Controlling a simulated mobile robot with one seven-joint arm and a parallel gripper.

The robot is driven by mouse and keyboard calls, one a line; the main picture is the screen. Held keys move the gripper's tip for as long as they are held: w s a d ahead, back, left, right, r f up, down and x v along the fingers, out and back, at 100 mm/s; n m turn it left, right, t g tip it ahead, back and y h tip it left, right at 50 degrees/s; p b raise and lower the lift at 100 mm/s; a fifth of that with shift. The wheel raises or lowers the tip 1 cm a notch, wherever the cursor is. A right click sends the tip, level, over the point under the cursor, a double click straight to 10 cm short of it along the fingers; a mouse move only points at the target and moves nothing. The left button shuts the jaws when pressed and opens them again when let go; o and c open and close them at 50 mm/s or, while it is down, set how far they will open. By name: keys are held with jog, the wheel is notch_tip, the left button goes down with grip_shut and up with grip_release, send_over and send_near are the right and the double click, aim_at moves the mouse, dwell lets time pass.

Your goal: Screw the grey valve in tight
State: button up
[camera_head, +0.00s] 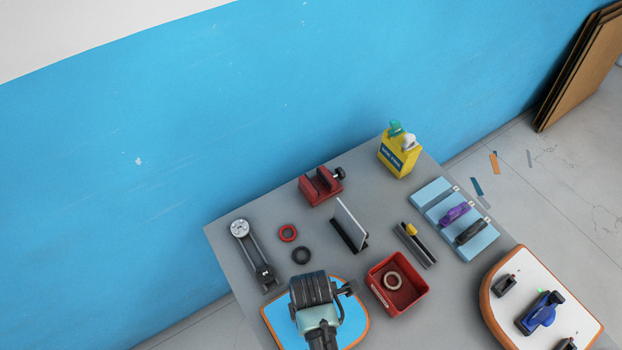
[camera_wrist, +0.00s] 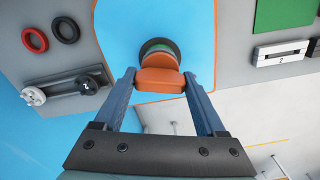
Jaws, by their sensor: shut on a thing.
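In the wrist view, my gripper (camera_wrist: 158,78) points down at the blue board (camera_wrist: 112,40), with its two blue fingers on either side of an orange block-like piece (camera_wrist: 160,80). The fingers are shut on this orange piece. Right behind it is a round dark grey rim with green inside (camera_wrist: 158,47), which looks like the valve; the orange piece partly covers it, and I cannot tell how deep it sits. In the head view, my arm hides the gripper and valve; the blue, orange-edged board (camera_head: 352,325) shows around it.
A red bin (camera_head: 415,298) holding a pale ring is right of my arm. A red ring (camera_head: 288,233), black ring (camera_head: 301,255) and gauge tool (camera_head: 256,256) lie left.

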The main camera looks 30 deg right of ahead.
dwell(0.3)
jog(key=shift+r+m+p, duration=0.1)
jog(key=shift+m+p, duration=0.45)
jog(key=shift+m, duration=1.25)
jog(key=shift+m+p, duration=0.65)
jog(key=shift+m, duration=1.05)
jog(key=shift+m+p, duration=0.3)
jog(key=shift+m, duration=1.4)
jog(key=shift+p, duration=0.3)
